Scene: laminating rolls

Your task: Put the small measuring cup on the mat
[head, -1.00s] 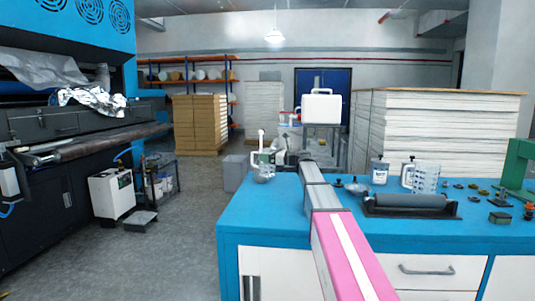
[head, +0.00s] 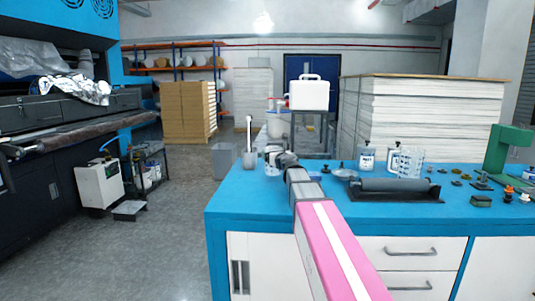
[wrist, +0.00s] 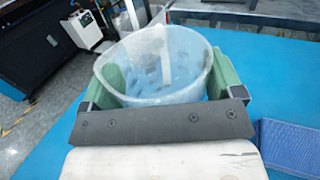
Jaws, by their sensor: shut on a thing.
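The small measuring cup (wrist: 150,70) is translucent and fills the middle of the wrist view. My gripper (wrist: 158,85) has its green fingers on both sides of the cup and is shut on it. In the head view the cup (head: 271,163) is small and partly hidden by my gripper (head: 277,158), near the table's far left corner. A blue ribbed pad (wrist: 290,143), which looks like the mat, lies on the blue table right of the gripper in the wrist view. The cup is apart from it. I cannot tell the cup's height above the table.
A container with a white stick (head: 249,152) stands left of the cup. A dark roller (head: 395,187) lies on the table (head: 245,205) to the right. Behind it stand a bottle (head: 367,157) and a larger clear jug (head: 408,162). Several small parts lie at the right.

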